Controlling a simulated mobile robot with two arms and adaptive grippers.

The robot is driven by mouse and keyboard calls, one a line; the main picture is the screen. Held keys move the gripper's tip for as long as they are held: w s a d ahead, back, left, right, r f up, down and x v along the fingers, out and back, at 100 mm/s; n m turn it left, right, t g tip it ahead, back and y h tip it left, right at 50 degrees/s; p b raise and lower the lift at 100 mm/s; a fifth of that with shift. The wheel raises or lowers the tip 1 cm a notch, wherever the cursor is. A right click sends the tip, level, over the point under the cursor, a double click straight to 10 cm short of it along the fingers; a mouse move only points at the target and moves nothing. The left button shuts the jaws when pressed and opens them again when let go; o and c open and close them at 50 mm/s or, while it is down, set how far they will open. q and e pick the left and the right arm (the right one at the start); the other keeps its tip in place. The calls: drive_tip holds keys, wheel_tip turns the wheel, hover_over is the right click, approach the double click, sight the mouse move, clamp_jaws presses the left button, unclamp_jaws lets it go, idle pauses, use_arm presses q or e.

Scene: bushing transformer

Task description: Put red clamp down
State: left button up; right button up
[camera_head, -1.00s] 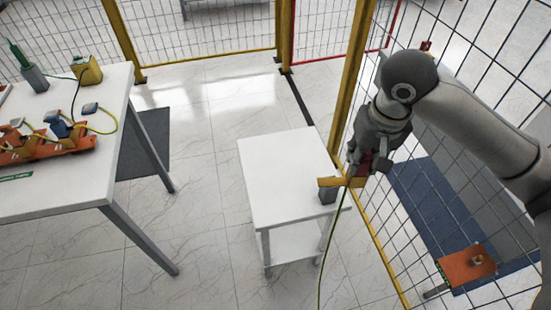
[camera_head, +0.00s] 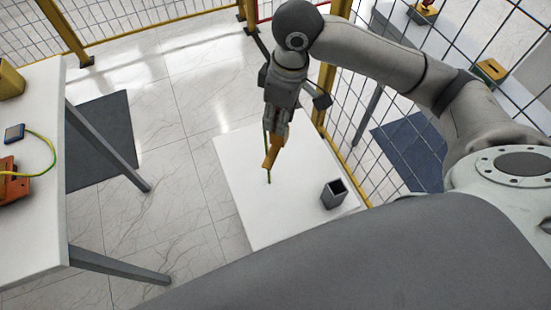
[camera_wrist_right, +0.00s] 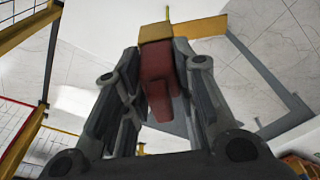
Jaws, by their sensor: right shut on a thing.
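The red clamp (camera_wrist_right: 157,82) has a red body and a yellow-orange end (camera_wrist_right: 155,33) in the right wrist view. My right gripper (camera_head: 275,130) is shut on its red body. In the head view the clamp's yellow-orange end (camera_head: 271,152) points down over the small white table (camera_head: 235,165). A thin green cable hangs from the clamp to about the tabletop. I cannot tell whether the clamp itself touches the table. My left gripper is not in view.
A grey open-topped holder (camera_head: 334,194) stands on the small table, right of the clamp. Bare tabletop surrounds the clamp. A larger white table (camera_head: 35,225) with cabled parts is at left. Yellow-framed mesh fencing (camera_head: 375,110) stands behind and right.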

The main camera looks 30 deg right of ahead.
drive_tip(key=f+n+b, duration=0.1)
drive_tip(key=f+n, duration=0.2)
drive_tip(key=s+f+n+b, duration=0.1)
drive_tip(key=f+n, duration=0.2)
drive_tip(key=s+f+n+b, duration=0.1)
drive_tip(key=f+n, duration=0.2)
drive_tip(key=shift+d+f+g+y+b, duration=0.1)
drive_tip(key=shift+d+g+y+b, duration=0.2)
drive_tip(key=shift+d+y+b, duration=0.1)
drive_tip(key=w+f, duration=0.3)
drive_tip(key=w+d+f, duration=0.1)
drive_tip(key=w+f, duration=0.7)
drive_tip(key=shift+d+p, duration=0.35)
drive_tip(key=shift+d, duration=0.05)
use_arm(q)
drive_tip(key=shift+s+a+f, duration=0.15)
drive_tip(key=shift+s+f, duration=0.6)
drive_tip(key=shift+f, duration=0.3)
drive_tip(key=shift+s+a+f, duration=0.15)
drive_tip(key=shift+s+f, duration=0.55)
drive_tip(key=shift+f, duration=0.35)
use_arm(e)
drive_tip(key=shift+f, duration=0.4)
